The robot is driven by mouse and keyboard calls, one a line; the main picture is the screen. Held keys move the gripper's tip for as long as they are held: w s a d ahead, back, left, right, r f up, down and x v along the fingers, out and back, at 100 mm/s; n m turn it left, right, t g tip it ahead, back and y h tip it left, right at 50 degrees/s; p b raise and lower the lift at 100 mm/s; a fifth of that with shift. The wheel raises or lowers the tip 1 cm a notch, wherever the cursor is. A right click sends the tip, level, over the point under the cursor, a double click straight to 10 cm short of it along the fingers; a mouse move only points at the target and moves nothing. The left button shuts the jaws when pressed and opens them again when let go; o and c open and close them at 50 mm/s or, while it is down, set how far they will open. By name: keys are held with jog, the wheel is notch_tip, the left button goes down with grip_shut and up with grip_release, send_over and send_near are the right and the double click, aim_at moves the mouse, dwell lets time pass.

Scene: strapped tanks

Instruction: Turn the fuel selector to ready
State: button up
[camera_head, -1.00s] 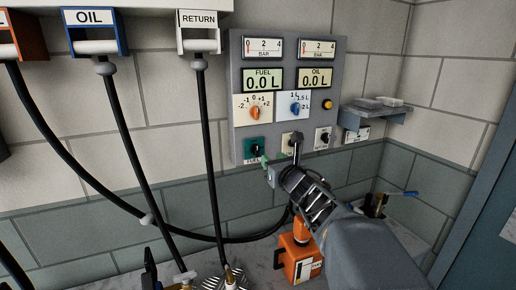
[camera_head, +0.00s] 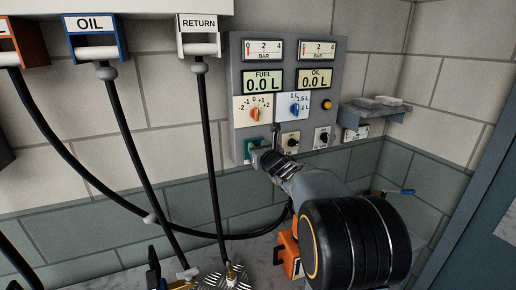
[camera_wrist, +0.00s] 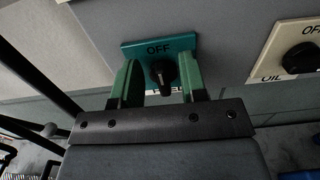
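The fuel selector is a black knob (camera_wrist: 163,72) on a green plate (camera_wrist: 185,45) marked OFF, in the wrist view. In the head view the plate (camera_head: 250,145) is at the panel's lower left, its knob hidden by my gripper (camera_head: 263,152). In the wrist view my gripper (camera_wrist: 158,85) is open, one green finger on each side of the knob, with gaps visible beside it. The knob appears to be between or just beyond the fingertips; I cannot tell how deep. Its pointing direction is not clear, and the lower plate is partly hidden.
The oil selector (camera_wrist: 303,57) sits close on the right, with another black knob (camera_head: 323,137) beyond it. Dials (camera_head: 255,113) are above. Black hoses (camera_head: 206,150) hang on the left. An orange container (camera_head: 288,252) stands below, partly behind my arm. A shelf (camera_head: 372,113) juts out right.

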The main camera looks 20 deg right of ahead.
grip_shut()
jog(key=shift+f+m+b, duration=0.1)
jog(key=shift+m+b, duration=0.2)
jog(key=shift+b, duration=0.1)
jog(key=shift+d+f+m+b, duration=0.3)
jog(key=shift+m+b, duration=0.4)
jog(key=shift+m, duration=2.15)
jog(key=shift+d+f+m+b, duration=0.3)
jog(key=shift+m+b, duration=0.45)
jog(key=shift+m, duration=2.15)
jog(key=shift+d+f+m+b, duration=0.3)
jog(key=shift+m+b, duration=0.4)
jog(key=shift+m, duration=2.15)
